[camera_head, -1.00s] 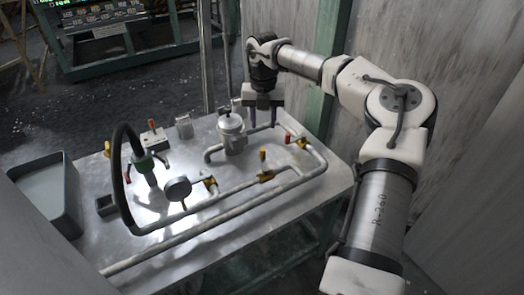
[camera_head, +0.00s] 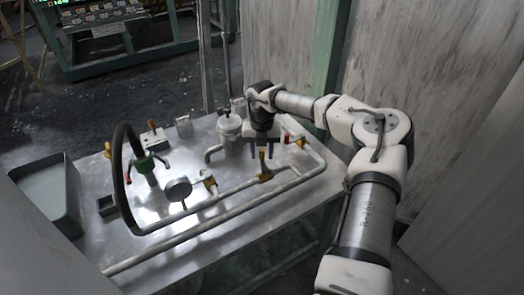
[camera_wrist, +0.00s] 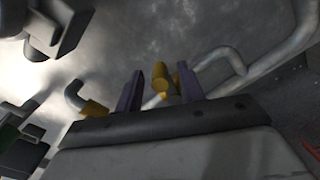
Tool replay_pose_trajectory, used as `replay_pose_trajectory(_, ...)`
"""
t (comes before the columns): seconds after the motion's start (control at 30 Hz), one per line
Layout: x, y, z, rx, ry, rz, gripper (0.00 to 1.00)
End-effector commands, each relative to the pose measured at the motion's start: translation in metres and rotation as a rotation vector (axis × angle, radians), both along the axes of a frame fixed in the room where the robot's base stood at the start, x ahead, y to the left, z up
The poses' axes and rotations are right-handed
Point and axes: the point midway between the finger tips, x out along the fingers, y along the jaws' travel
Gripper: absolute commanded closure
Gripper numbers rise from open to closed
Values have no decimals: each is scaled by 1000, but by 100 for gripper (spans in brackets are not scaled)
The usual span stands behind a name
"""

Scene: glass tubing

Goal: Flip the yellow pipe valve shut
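The yellow pipe valve (camera_head: 265,175) sits on the front pipe of the metal table, its yellow handle standing upright in the head view. My gripper (camera_head: 261,155) points down just behind and above it, with its fingers close to the handle. In the wrist view my gripper (camera_wrist: 160,84) is open, with two dark purple fingers apart. A yellow handle (camera_wrist: 186,84) shows beside the right finger and overlaps it in the picture. I cannot tell whether they touch. The gripper's body hides the lower part of the wrist view.
A pressure gauge (camera_head: 178,190) and another yellow fitting (camera_head: 210,182) stand to the left. A silver canister (camera_head: 229,130) is behind-left of my gripper. A black hose (camera_head: 118,180) arches at the left, beside a grey bin (camera_head: 70,190).

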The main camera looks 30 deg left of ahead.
Motion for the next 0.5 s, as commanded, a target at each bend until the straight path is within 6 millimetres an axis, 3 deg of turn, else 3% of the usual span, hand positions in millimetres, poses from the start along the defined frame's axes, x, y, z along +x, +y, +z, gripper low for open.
replay_pose_trajectory(0.07,0,0,0,0,0,0,66)
replay_pose_trajectory(0.3,0,0,0,0,0,0,98)
replay_pose_trajectory(0.5,-2,1,1,0,1,34,100)
